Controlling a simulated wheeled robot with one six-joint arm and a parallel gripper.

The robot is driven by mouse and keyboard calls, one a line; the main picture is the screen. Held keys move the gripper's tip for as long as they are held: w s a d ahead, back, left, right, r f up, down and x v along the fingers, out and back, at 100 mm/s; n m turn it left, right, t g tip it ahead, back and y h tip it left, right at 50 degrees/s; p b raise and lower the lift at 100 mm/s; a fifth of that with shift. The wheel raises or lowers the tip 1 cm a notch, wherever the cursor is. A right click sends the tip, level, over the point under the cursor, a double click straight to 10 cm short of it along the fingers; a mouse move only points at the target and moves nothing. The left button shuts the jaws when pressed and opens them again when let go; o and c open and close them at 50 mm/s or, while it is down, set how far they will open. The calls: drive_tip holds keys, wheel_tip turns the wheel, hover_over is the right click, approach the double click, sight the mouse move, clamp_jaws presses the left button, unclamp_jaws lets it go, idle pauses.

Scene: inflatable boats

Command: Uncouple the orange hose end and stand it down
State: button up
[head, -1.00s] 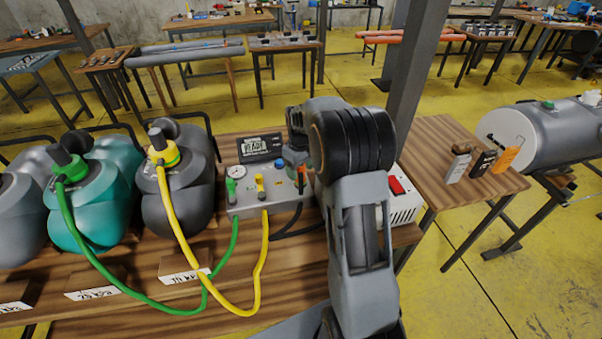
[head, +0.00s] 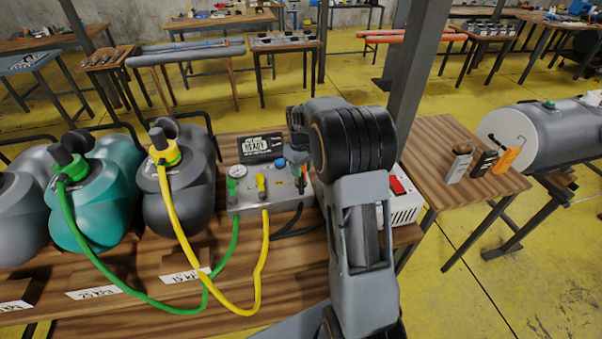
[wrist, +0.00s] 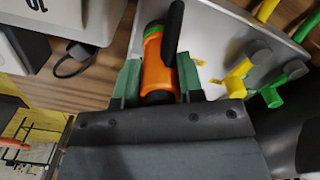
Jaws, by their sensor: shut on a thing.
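The orange hose end (wrist: 157,65), an orange sleeve with black ends, sits between the two grey-green jaws of my gripper (wrist: 159,80) in the wrist view. The jaws are shut on it. A black lever or hose piece (wrist: 174,30) runs beside its far end. In the head view, a small bit of orange (head: 302,181) shows by my gripper (head: 298,168) at the right end of the grey pump box (head: 277,202). My arm hides part of this area. I cannot tell whether the hose end is still joined to a port.
Green (head: 66,230) and yellow (head: 172,215) hoses loop from the box to bulky folded boats on the left. A white unit with a red switch (head: 396,187) stands right of my arm. Holders, one orange (head: 508,159), stand on the right table. A grey post (head: 413,80) rises behind.

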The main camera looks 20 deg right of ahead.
drive_tip(key=shift+r+p, duration=0.5)
drive_tip(key=shift+r, duration=0.25)
idle(0.5)
drive_tip(key=shift+r+p, duration=0.95)
drive_tip(key=shift+r, duration=0.3)
drive_tip(key=shift+r, duration=0.15)
